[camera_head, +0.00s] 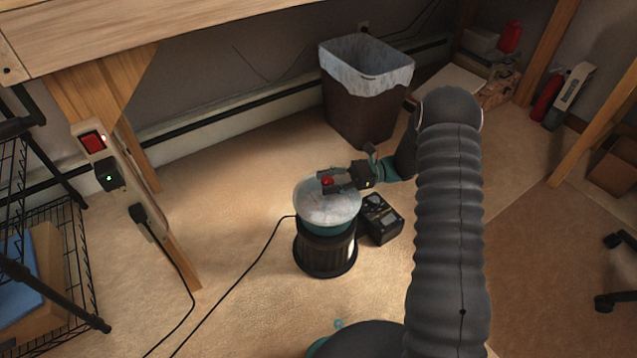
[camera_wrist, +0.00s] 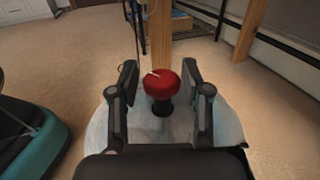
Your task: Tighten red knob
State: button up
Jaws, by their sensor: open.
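The red knob (camera_head: 327,181) sits on top of a clear, dome-like lid (camera_head: 330,205) on a dark ribbed canister (camera_head: 325,250) with a teal band. In the wrist view the red knob (camera_wrist: 162,84) stands upright on a short black stem, with a small white mark on its top. My gripper (camera_head: 338,182) reaches in from the right, just over the lid. In the wrist view my gripper (camera_wrist: 160,82) is open, with one finger on each side of the knob and a visible gap on both sides. The lid (camera_wrist: 100,130) spreads below the fingers.
A black box (camera_head: 380,220) stands right beside the canister. A lined waste bin (camera_head: 362,110) is behind. A power strip (camera_head: 110,180) is on the table leg at left, near a wire rack (camera_head: 50,280). Cables cross the floor. Carpet (camera_head: 235,190) left of the canister is mostly clear.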

jog(key=shift+x, duration=1.25)
